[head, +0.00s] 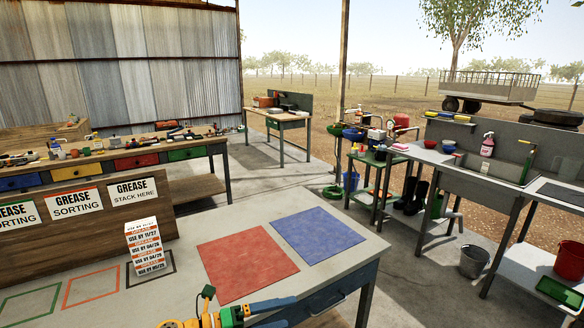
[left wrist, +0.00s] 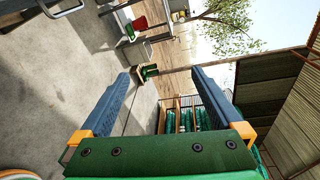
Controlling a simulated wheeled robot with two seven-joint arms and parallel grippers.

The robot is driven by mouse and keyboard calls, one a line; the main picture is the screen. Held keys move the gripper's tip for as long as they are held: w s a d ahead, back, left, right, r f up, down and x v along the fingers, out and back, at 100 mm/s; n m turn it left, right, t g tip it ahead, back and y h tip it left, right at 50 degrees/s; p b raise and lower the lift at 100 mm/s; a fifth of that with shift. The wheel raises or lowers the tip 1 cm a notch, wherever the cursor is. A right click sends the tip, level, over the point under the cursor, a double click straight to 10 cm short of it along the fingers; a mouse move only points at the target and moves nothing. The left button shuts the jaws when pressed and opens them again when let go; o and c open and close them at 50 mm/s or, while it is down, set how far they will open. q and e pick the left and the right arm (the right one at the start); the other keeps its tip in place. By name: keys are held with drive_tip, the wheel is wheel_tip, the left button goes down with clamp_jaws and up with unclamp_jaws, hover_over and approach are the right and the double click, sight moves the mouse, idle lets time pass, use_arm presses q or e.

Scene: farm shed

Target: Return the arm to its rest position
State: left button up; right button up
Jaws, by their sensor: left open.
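My left gripper (head: 284,309) is low in the head view, over the near edge of the grey table (head: 190,292). Its blue fingers point right. In the left wrist view the two fingers (left wrist: 161,74) stand wide apart with nothing between them, and concrete floor and shed parts show beyond. Most of my left arm is below the head view's edge. My right gripper is in neither view.
A stack of white "USE BY" labelled boxes (head: 147,247) stands inside a dark outline on the table. A red mat (head: 247,262) and a blue mat (head: 318,235) lie flat and bare. A wooden sign board (head: 70,232) borders the far left side.

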use_arm(q)
drive_tip(key=a+f+n+t+y, duration=0.3)
drive_tip(key=f+n, duration=0.4)
drive_tip(key=a+f+n+t+y, duration=0.3)
drive_tip(key=f+n, duration=0.4)
drive_tip(key=f, duration=0.1)
drive_tip(key=s+a+f+n+g+y, duration=0.2)
drive_tip(key=s+a+f+n+y, duration=0.4)
drive_tip(key=s+f, duration=0.4)
drive_tip(key=s+a+f+n+g+y, duration=0.1)
drive_tip(key=s+f+n+g, duration=0.2)
drive_tip(key=s, duration=0.7)
drive_tip(key=s+a+f+n+g+y, duration=0.1)
drive_tip(key=s+f+n+g, duration=0.2)
drive_tip(key=s+f, duration=0.4)
drive_tip(key=s+a+f+n+g+y, duration=0.1)
drive_tip(key=s+f+n, duration=0.4)
drive_tip(key=s, duration=1)
drive_tip(key=shift+a+g, duration=0.55)
drive_tip(key=shift+g, duration=0.65)
drive_tip(key=shift+f, duration=0.1)
